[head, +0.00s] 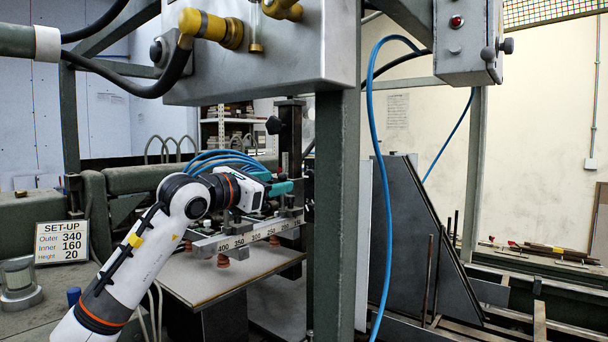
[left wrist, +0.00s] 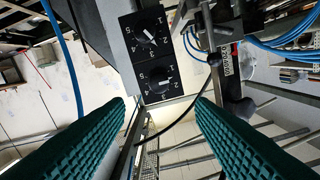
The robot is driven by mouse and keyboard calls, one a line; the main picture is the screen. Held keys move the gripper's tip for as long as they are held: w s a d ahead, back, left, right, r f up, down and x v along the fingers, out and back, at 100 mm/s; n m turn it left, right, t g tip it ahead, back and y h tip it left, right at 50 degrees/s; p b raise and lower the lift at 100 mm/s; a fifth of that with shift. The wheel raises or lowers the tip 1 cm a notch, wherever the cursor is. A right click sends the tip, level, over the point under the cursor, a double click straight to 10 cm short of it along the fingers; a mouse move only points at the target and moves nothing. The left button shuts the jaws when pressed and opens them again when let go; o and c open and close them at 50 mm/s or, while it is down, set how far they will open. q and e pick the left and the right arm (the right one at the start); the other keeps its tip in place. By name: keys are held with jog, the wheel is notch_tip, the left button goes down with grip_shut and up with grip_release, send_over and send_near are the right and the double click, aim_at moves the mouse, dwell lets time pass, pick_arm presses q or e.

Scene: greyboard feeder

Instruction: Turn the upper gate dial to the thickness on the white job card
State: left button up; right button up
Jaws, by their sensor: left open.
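In the left wrist view, a black panel carries two dials with white pointers and numbers around them. One dial (left wrist: 150,37) is higher in the picture and the other dial (left wrist: 160,79) is just below it. The numbers are small and tilted, so I cannot read either setting for sure. My left gripper (head: 284,188) is open, its green ribbed fingers spread either side of the panel's lower end in the wrist view (left wrist: 165,108). Nothing is between them. The white card (head: 62,242) reads SET-UP, Outer 340, Inner 160, Height 20; no thickness shows on it. My right gripper is out of view.
A numbered scale bar (head: 240,239) with suction cups hangs over a board stack (head: 205,280) near my left arm. A green post (head: 337,200) and blue hose (head: 376,180) stand to the right. A grey box (head: 270,50) with yellow fittings hangs above.

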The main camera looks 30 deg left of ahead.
aim_at(309, 176)
pick_arm(q)
jog(key=w+p, duration=0.1)
jog(key=w, duration=0.2)
jog(key=w+p, duration=0.1)
jog(key=w, duration=0.2)
jog(key=w+d+p, duration=0.1)
jog(key=w+p, duration=0.1)
jog(key=w, duration=0.1)
jog(key=shift+w, duration=0.9)
jog(key=shift+c, duration=0.3)
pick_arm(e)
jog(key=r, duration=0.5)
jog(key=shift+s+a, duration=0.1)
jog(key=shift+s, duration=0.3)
pick_arm(q)
jog(key=c, duration=0.9)
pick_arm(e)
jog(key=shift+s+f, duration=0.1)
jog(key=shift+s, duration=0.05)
